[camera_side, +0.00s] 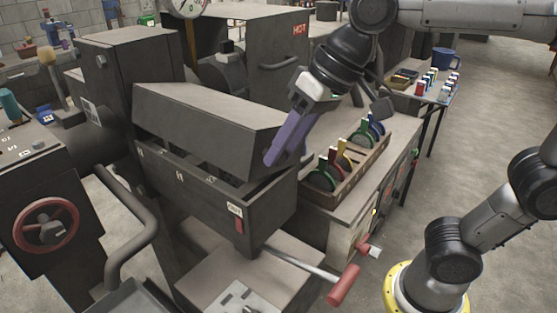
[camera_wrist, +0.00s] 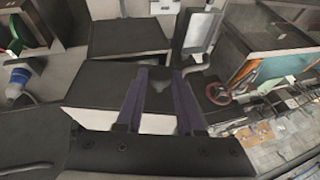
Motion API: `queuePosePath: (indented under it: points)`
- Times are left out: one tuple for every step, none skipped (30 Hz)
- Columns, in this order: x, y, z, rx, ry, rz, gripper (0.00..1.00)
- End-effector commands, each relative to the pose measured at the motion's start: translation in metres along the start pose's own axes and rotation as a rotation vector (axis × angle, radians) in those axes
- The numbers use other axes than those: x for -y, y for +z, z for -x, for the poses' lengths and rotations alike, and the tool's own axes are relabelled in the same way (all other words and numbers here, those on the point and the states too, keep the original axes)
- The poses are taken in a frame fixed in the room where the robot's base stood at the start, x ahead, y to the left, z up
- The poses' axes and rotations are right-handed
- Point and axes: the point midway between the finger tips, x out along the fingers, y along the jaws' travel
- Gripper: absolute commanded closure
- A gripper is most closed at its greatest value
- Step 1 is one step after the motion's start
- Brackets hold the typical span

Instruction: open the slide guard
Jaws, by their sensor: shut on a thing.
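The slide guard appears to be the long dark grey cover (camera_side: 205,118), which sits tilted above an open-topped dark box (camera_side: 190,185). A gap shows between the cover's lower edge and the box's front wall. My gripper (camera_side: 272,158), with purple fingers, reaches down from the upper right to the cover's right end. In the wrist view the fingers of my gripper (camera_wrist: 159,76) close on a small dark piece (camera_wrist: 158,73) between their tips. That piece looks like a handle, but its join to the cover is hidden. In the side view the fingers hide it.
A rod with a red handle (camera_side: 344,286) sticks out in front. A tray of coloured discs (camera_side: 345,178) sits on the bench to the right. A cabinet marked HOT (camera_side: 285,50) stands behind. A red handwheel (camera_side: 46,224) is at left.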

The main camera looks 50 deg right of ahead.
Motion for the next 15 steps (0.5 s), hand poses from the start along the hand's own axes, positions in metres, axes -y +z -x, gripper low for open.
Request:
queuePosePath:
  points:
    - [-0.005,-0.004,0.007,-0.01,-0.03,-0.023,1.0]
    - [-0.006,-0.004,0.009,-0.01,-0.048,-0.031,1.0]
    - [-0.008,-0.006,0.012,-0.009,-0.074,-0.042,1.0]
    - [-0.01,-0.007,0.014,-0.01,-0.092,-0.05,1.0]
    - [-0.012,-0.008,0.016,-0.01,-0.111,-0.058,1.0]
    - [-0.014,-0.009,0.019,-0.01,-0.137,-0.069,1.0]
    - [-0.016,-0.01,0.021,-0.011,-0.156,-0.077,1.0]
    - [-0.018,-0.011,0.023,-0.01,-0.174,-0.084,1.0]
    - [-0.02,-0.012,0.026,-0.011,-0.199,-0.094,1.0]
    - [-0.022,-0.012,0.028,-0.009,-0.218,-0.102,1.0]
    - [-0.024,-0.013,0.03,-0.01,-0.237,-0.11,1.0]
    - [-0.027,-0.014,0.032,-0.01,-0.263,-0.121,1.0]
    - [-0.029,-0.015,0.034,-0.009,-0.282,-0.128,1.0]
    - [-0.031,-0.016,0.036,-0.009,-0.301,-0.136,1.0]
    - [-0.034,-0.017,0.038,-0.008,-0.328,-0.146,1.0]
